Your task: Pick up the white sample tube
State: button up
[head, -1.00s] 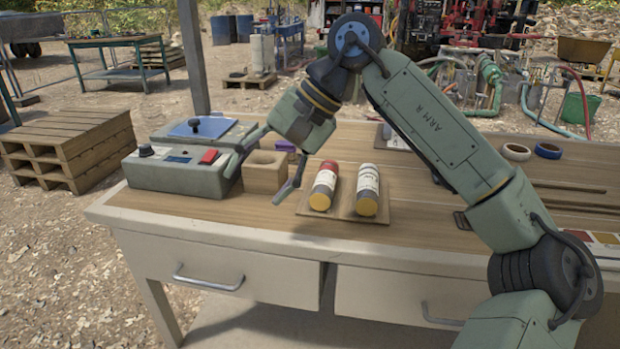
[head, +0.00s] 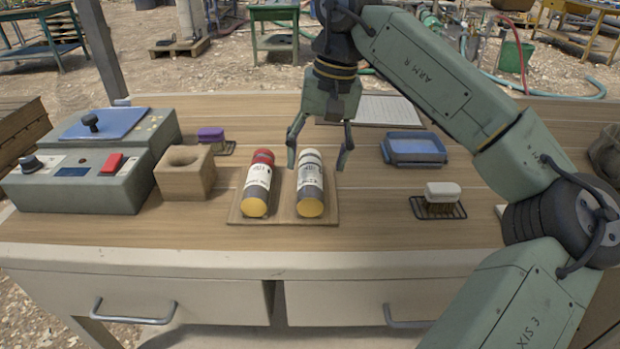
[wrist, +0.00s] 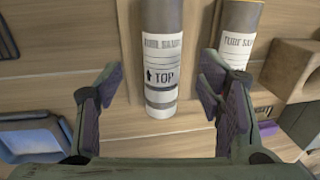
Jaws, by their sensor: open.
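The white sample tube (head: 310,184) lies on a wooden board (head: 282,219), with a white cap at its far end and a yellow near end. A red-capped tube (head: 257,184) lies parallel to it on the left. My gripper (head: 318,160) is open above the far end of the white tube, with one finger on each side in the head view. In the wrist view, the white tube (wrist: 160,62), its label reading "TOP", points down between the open fingers of my gripper (wrist: 160,95). The red-capped tube (wrist: 228,50) shows to its right, its cap partly hidden by a finger.
A wooden block with a hole (head: 184,172) and a control box (head: 90,165) stand left. A purple item (head: 211,135) lies behind the block. A blue tray (head: 413,148) and a white-topped brush (head: 442,197) on a rack lie right. The bench's front middle is clear.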

aim_at(312, 174)
jog(key=f, duration=0.2)
jog(key=a+f, duration=0.1)
jog(key=f, duration=0.2)
jog(key=shift+w+f+p, duration=0.1)
jog(key=shift+p, duration=0.3)
grip_shut()
dwell(0.4)
